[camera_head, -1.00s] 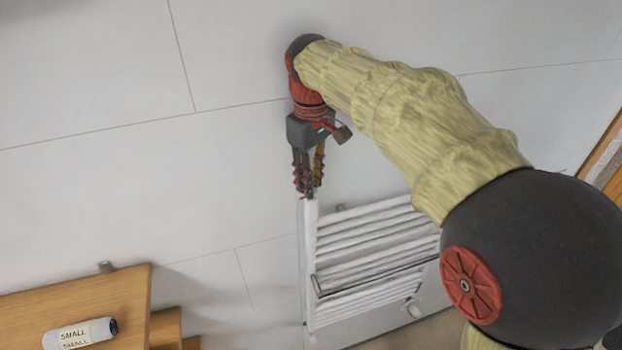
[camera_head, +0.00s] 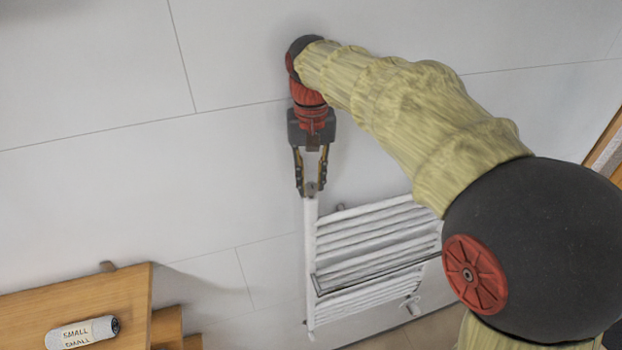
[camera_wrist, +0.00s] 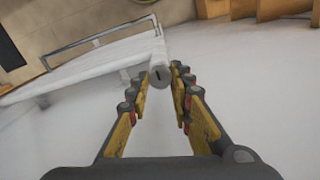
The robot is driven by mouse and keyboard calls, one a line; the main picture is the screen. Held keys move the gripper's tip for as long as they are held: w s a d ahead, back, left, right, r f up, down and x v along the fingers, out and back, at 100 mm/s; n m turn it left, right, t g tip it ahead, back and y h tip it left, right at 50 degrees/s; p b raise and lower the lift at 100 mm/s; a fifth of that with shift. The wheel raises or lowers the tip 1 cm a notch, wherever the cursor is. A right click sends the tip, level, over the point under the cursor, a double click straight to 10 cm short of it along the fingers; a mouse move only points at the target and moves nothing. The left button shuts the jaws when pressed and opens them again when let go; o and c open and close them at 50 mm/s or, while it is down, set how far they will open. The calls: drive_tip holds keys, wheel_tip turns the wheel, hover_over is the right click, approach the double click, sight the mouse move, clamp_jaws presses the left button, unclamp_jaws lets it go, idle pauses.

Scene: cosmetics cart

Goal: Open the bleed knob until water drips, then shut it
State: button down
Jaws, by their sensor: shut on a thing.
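The white towel radiator (camera_head: 311,262) is mounted on the wall, and its left upright ends just under my gripper (camera_head: 310,188). In the wrist view, the bleed knob (camera_wrist: 160,77) is a small pale round end with a dark slot, at the top of the upright. My gripper (camera_wrist: 158,84) points down at it, with its yellow-and-black fingers on either side and their tips closed on the knob. The fingertips partly cover the knob in the head view. I see no water drops in either view.
A wooden shelf unit (camera_head: 70,296) stands at lower left with a bottle labelled SMALL (camera_head: 82,333) on it. The white radiator bars (camera_head: 375,225) extend right of the upright. The wall around my gripper is clear.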

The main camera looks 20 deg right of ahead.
sight(311, 184)
idle(0.3)
drive_tip(key=c, duration=1.6)
unclamp_jaws()
wheel_tip(311, 184, up, 12)
